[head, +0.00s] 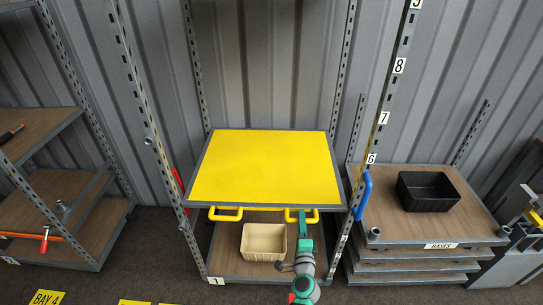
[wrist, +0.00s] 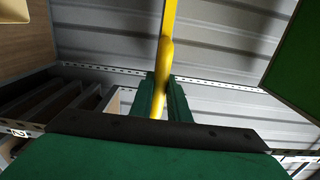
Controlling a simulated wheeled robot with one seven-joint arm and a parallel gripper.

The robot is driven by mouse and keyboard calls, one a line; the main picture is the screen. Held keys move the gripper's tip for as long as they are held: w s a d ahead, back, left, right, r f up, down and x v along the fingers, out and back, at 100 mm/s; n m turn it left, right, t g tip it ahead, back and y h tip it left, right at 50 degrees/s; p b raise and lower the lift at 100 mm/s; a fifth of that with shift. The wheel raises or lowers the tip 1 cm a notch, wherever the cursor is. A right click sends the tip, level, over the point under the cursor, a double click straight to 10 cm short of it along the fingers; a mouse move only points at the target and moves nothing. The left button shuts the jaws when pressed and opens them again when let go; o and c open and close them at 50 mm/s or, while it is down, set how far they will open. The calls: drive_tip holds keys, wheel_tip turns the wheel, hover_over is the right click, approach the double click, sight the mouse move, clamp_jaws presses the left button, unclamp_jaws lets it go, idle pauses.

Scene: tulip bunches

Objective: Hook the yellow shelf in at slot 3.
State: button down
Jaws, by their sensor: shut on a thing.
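The yellow shelf (head: 265,168) has a grey rim and two yellow handles on its front edge. In the head view it lies about level between the rack's perforated posts, above the bottom shelf. My gripper (head: 302,217) is shut on its right handle; the left handle (head: 226,214) is free. In the wrist view my green fingers (wrist: 163,98) close around the yellow handle bar (wrist: 167,55). Labels 6, 7 and 8 show on the right front post (head: 377,133), and 1 at the lower left. I cannot make out the label for slot 3, nor whether the shelf's hooks sit in any slots.
A beige bin (head: 264,241) stands on the wooden bottom shelf (head: 230,258) below. A blue lever (head: 364,194) is by the right post and a red one (head: 179,181) by the left. A black bin (head: 428,190) sits on stacked bases at right. Another rack stands at left.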

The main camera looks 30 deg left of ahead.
drive_tip(key=shift+r, duration=0.1)
wheel_tip(320, 180, down, 8)
idle(0.9)
drive_tip(key=shift+a, duration=0.1)
drive_tip(key=c, duration=1.4)
unclamp_jaws()
drive_tip(key=shift+o, duration=0.2)
drive_tip(key=v, duration=0.8)
